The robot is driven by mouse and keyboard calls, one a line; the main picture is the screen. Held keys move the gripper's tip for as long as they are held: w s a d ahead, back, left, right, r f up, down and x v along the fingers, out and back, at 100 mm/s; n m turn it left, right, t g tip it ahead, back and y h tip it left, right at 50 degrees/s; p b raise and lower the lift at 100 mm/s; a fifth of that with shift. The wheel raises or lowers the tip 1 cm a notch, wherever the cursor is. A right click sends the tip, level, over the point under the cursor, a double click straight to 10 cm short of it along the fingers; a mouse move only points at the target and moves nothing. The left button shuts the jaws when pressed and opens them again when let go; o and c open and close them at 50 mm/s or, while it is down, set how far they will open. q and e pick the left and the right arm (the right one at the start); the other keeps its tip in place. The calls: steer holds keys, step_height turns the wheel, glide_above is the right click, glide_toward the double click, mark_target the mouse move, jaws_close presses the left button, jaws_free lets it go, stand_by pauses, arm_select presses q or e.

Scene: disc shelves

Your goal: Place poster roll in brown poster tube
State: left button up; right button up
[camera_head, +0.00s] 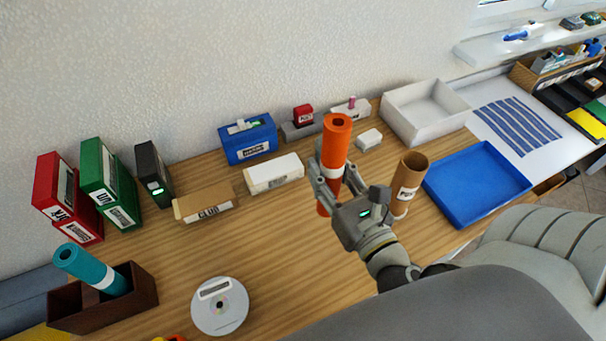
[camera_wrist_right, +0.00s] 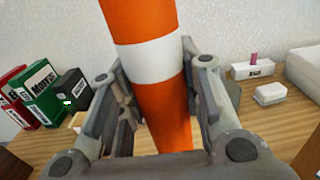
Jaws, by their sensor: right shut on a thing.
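The poster roll (camera_head: 336,146) is an orange cylinder with a white band. My right gripper (camera_head: 329,180) is shut on it around its middle and holds it nearly upright. In the right wrist view the poster roll (camera_wrist_right: 150,50) stands between the fingers of my right gripper (camera_wrist_right: 160,105). The brown poster tube (camera_head: 408,178) stands upright on the table just right of the gripper, with its open top facing up and a white label on its side. The roll is apart from the tube, to its left. The tube's foot is partly hidden by my right gripper. My left gripper is not in view.
A blue tray (camera_head: 478,184) lies right of the tube, and a white bin (camera_head: 425,108) stands behind it. A white box (camera_head: 273,174) and a cardboard box (camera_head: 203,204) are to the left. A teal roll (camera_head: 88,268) leans in a dark brown box (camera_head: 130,300). A disc (camera_head: 219,306) lies in front.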

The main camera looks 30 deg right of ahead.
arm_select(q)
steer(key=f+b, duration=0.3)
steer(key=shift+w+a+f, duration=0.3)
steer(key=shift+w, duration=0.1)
arm_select(e)
steer(key=w+f, duration=1)
steer(key=f, duration=0.1)
steer(key=shift+d+f, duration=0.25)
steer(key=shift+w+f, duration=0.1)
steer(key=shift+f, duration=0.1)
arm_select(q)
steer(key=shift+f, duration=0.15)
arm_select(e)
steer(key=o, duration=1)
steer(key=shift+r, duration=0.1)
